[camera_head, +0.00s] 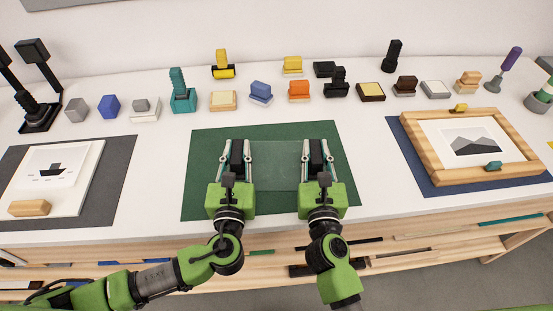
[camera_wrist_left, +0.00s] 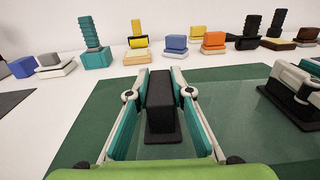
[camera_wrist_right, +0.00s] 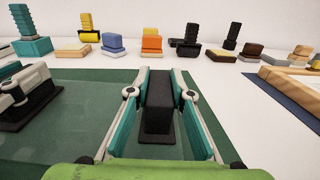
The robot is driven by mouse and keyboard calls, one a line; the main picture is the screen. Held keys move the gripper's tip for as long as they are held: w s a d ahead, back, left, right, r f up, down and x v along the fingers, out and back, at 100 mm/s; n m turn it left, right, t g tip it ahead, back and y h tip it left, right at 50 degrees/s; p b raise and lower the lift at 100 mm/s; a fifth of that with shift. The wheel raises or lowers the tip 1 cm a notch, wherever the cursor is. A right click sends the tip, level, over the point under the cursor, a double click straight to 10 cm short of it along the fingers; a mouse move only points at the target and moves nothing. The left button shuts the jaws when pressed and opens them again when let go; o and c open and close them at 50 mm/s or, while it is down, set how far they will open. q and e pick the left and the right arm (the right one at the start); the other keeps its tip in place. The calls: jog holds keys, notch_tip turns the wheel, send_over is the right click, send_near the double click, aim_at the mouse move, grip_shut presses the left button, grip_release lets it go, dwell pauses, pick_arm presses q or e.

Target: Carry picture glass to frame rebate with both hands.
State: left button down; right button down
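The picture glass (camera_head: 275,165) is a clear, faintly tinted pane over the green mat (camera_head: 200,150). A black block-like handle stands on each end of it. My left gripper (camera_head: 237,152) has its fingers closed in on both sides of the left handle (camera_wrist_left: 160,100). My right gripper (camera_head: 316,152) has its fingers likewise on the right handle (camera_wrist_right: 158,105). The glass looks level; I cannot tell whether it touches the mat. The wooden frame (camera_head: 408,135) lies at the right on a blue mat (camera_head: 420,181), with a grey mountain picture (camera_head: 468,140) inside. Its rebate is not clearly visible.
At the left, a boat print (camera_head: 50,165) and a wooden block (camera_head: 30,208) lie on a grey mat (camera_head: 115,175). Several blocks and stamps line the back. White table is clear between the mats.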

pick_arm(q)
jog(key=shift+r, duration=0.15)
pick_arm(e)
jog(key=shift+r, duration=0.15)
